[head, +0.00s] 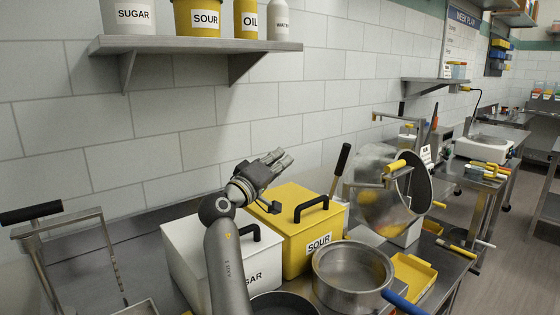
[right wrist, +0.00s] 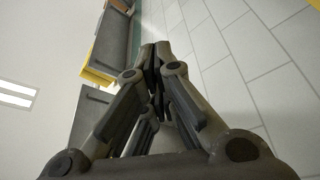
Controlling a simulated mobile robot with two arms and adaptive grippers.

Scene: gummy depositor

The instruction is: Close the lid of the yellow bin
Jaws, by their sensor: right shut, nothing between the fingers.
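The yellow bin (head: 297,252) stands on the counter with a "SOUR" label on its front. Its yellow lid (head: 285,202) lies flat over the top, with a black handle (head: 311,205) on it. No gap shows between lid and bin, though my right arm and gripper hide part of the left edge. My right gripper (head: 281,158) is above the lid's rear-left part, shut and empty, its fingers pointing up and right. In the right wrist view the closed fingers (right wrist: 156,55) point toward the wall. My left gripper is not in view.
A white "SUGAR" bin (head: 186,248) stands left of the yellow bin. A steel pot (head: 352,272) is in front, and a tilted steel drum (head: 385,190) stands to the right. A yellow tray (head: 412,272) lies beside the pot. A wall shelf (head: 190,44) with containers hangs above.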

